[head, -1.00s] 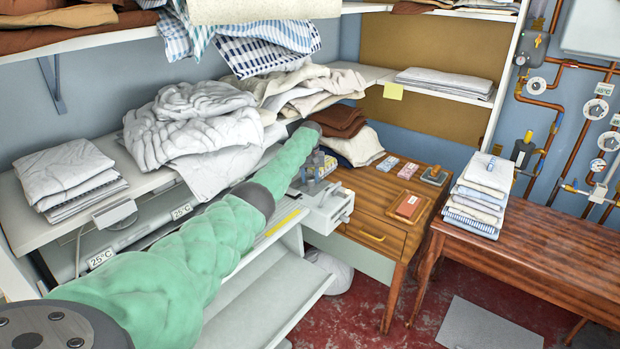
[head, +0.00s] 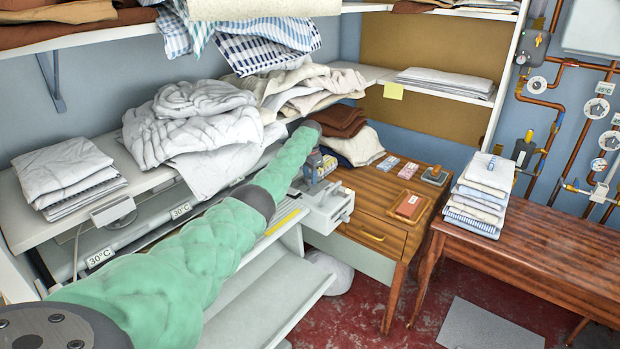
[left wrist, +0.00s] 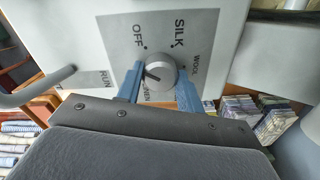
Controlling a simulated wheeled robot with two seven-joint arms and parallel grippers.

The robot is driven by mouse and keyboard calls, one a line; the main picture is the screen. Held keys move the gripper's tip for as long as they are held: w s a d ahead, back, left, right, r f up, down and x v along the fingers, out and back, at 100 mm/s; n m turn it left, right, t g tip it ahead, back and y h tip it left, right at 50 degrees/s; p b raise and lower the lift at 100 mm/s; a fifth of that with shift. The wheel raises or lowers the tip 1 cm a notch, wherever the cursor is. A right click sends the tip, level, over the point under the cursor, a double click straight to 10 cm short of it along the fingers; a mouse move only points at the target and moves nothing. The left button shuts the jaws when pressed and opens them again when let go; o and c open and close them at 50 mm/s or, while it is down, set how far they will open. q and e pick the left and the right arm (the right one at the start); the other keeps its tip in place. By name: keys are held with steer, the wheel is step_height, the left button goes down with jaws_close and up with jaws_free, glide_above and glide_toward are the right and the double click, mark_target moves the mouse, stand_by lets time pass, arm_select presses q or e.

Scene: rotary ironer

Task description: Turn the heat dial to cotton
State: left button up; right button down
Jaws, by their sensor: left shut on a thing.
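The heat dial (left wrist: 161,72) is a round grey knob on a grey label plate in the left wrist view. OFF, SILK and WOOL show around it, and a word ending in "NEN" is partly covered below it. No cotton label is readable. A dark pointer mark on the knob points toward the left finger, between OFF and the covered word. My left gripper (left wrist: 159,88) is shut on the dial, one blue finger on each side. In the head view my left gripper (head: 318,166) is at the control box (head: 328,207) at the ironer's right end.
A RUN label and a curved grey handle (left wrist: 35,90) lie left of the dial plate. A shelf (head: 30,222) with white linen runs above the ironer. A wooden desk (head: 375,233) stands right of the control box.

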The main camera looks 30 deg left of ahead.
arm_select(q)
steer(key=m, duration=0.3)
steer(key=shift+r, duration=0.1)
steer(key=shift+m+b, duration=0.3)
steer(key=shift+m, duration=1.1)
steer(key=o, duration=1)
arm_select(e)
steer(key=shift+a+r, duration=0.75)
steer(key=shift+r, duration=0.3)
